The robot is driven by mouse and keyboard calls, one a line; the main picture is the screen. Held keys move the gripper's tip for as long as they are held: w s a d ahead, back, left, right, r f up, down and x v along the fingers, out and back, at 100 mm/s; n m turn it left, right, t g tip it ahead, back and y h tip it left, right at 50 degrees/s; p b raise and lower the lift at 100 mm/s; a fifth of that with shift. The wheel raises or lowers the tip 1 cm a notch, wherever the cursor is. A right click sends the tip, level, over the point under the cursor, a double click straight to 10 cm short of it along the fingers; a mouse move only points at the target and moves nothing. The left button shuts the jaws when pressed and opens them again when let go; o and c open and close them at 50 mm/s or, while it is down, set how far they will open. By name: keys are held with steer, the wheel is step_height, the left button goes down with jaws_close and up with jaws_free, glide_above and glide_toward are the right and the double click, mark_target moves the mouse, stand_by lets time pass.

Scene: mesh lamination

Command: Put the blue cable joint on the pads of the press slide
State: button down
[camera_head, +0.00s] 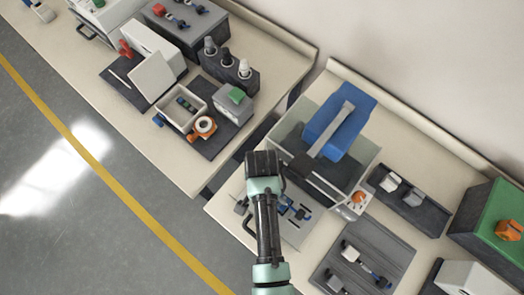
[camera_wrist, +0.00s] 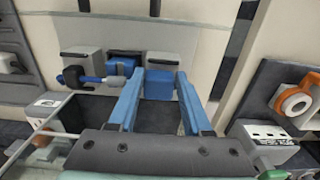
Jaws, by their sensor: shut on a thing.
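My gripper (camera_wrist: 163,78) shows in the wrist view as two blue fingers, shut on the blue cable joint (camera_wrist: 104,79). The joint's blue and white rod and dark end stick out to the left of the left finger. A blue block (camera_wrist: 158,86) shows between the fingers; whether it belongs to the joint is unclear. The press slide has grey pad blocks (camera_wrist: 82,65) on a pale plate (camera_wrist: 210,50). The joint is over or at these pads; contact cannot be told. In the head view the joint (camera_head: 301,212) shows beside my wrist, which hides the fingers.
The press (camera_head: 338,120) with its blue top stands just behind the slide. An orange knob (camera_head: 358,197) sits at its corner. A dark grey mat (camera_head: 385,240) with connector parts lies to the right. A gap separates the left bench, which holds an orange ring (camera_head: 204,127).

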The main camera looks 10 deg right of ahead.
steer(key=shift+f, duration=0.2)
steer(key=shift+c, duration=1.3)
jaws_free()
step_height(320, 180, up, 20)
steer(key=p, duration=0.7)
